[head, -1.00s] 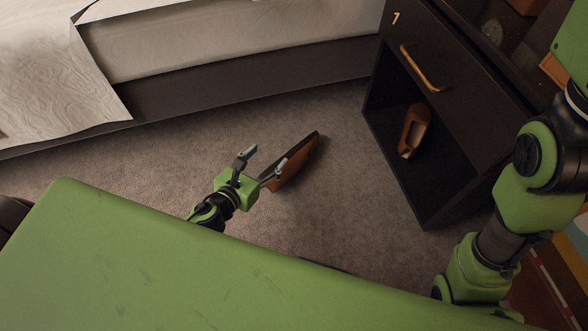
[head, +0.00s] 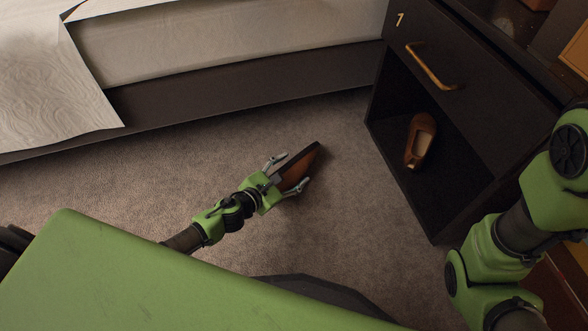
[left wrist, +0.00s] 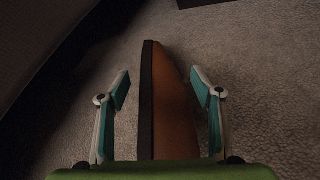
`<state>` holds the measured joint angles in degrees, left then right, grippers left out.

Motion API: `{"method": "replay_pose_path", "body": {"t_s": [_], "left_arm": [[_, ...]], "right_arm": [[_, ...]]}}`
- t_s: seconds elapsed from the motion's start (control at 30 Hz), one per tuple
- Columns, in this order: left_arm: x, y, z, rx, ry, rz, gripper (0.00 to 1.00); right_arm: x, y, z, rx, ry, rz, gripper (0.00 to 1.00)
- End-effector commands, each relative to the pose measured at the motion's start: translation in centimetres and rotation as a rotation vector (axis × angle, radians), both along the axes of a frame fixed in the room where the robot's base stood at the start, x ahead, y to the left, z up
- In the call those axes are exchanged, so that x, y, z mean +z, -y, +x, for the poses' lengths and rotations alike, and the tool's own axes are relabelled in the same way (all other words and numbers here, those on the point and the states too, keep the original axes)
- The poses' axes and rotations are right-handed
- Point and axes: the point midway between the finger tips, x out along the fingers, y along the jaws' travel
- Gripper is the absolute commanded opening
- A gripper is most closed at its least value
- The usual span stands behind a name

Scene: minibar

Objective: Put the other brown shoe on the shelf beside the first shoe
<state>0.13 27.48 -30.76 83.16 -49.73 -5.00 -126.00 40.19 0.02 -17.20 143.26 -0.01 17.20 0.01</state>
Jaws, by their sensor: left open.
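One brown shoe (head: 298,170) lies on the carpet, on its side, with its dark sole edge toward the bed. My left gripper (head: 289,174) is open, with its fingers on either side of this shoe. My right gripper is not visible; only the right arm shows at the right edge.
The bed (head: 240,85) with its dark base runs along the back. The dark cabinet (head: 472,75) with a gold drawer handle (head: 431,68) stands at the right. Carpet (head: 345,205) is clear between the floor shoe and the cabinet.

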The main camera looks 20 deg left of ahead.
Motion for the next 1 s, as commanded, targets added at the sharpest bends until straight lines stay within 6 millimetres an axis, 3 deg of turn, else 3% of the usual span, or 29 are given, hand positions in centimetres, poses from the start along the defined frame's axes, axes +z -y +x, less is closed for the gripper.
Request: {"method": "replay_pose_path", "body": {"t_s": [0.1, 0.3, 0.57, 0.7, 0.77, 1.0], "left_arm": [[-1.0, 0.5, 1.8, 0.000, 0.004, 0.001, 0.59], [-1.6, 1.1, 3.8, 0.002, 0.003, 0.001, 0.59], [-1.5, 1.2, 3.9, 0.001, 0.000, 0.000, 0.59], [-1.5, 1.2, 3.8, 0.001, 0.001, 0.000, 0.23], [-1.5, 1.2, 3.8, 0.001, 0.001, 0.000, 0.11], [-1.4, 1.2, 3.9, 0.001, 0.003, -0.001, 0.06]], "right_arm": [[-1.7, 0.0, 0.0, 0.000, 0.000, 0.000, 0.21], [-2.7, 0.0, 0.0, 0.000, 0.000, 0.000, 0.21], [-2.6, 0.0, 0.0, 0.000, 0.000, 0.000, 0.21], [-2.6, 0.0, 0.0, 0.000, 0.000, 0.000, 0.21], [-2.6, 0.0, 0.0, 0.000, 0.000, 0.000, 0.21], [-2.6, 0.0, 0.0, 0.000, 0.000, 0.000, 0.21]]}}
